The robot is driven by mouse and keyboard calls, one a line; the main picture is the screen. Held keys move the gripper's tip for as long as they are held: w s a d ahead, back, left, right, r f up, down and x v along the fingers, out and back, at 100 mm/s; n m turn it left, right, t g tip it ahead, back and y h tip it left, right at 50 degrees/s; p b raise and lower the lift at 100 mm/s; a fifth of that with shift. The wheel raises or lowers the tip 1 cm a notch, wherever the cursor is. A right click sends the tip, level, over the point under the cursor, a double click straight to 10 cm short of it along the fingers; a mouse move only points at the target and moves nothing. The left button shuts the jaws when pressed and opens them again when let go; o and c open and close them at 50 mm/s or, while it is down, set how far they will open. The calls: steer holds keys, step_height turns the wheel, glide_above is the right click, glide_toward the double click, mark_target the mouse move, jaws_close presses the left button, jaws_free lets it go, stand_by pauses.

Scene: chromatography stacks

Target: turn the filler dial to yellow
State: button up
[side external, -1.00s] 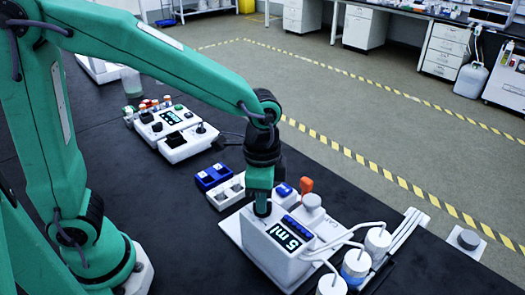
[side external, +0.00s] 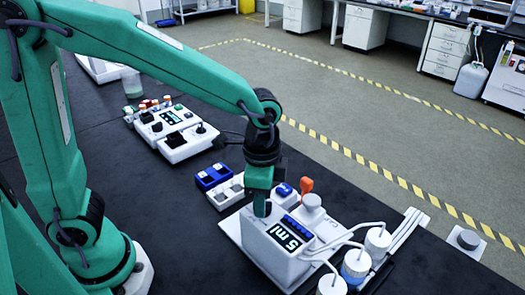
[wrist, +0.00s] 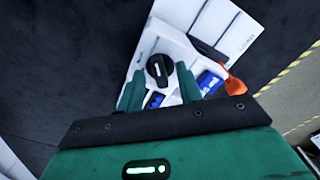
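The filler is a white box (side external: 262,250) with a lit display reading "5 ml" and white tubes at its right. My gripper (side external: 262,208) points down over the left end of its top in the side view and hides the dial there. In the wrist view, the dial is a round black knob (wrist: 160,68) with a white pointer mark. My gripper's two green fingers (wrist: 159,87) stand apart, with the dial in the gap between their tips. I see a gap between knob and fingers, but cannot tell their height over it. No yellow mark is readable.
White-capped bottles (side external: 356,264) stand at the filler's right front, joined by tubes. An orange lever (side external: 306,185) stands behind it. Black bench in front is clear.

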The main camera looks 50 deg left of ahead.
steer(key=shift+r, duration=0.1)
steer(key=shift+r, duration=3.8)
steer(key=s+a+r+n+t, duration=0.1)
steer(key=s+a+n+t, duration=0.1)
steer(key=s+a+n, duration=0.2)
steer(key=s+a+r+n+t, duration=0.1)
steer(key=s+a+n+t, duration=0.2)
steer(key=a+n, duration=0.3)
steer(key=s+a, duration=0.1)
steer(key=a, duration=0.3)
steer(key=shift+s+a+t, duration=0.25)
steer(key=shift+s+t, duration=0.05)
steer(key=shift+s, duration=0.05)
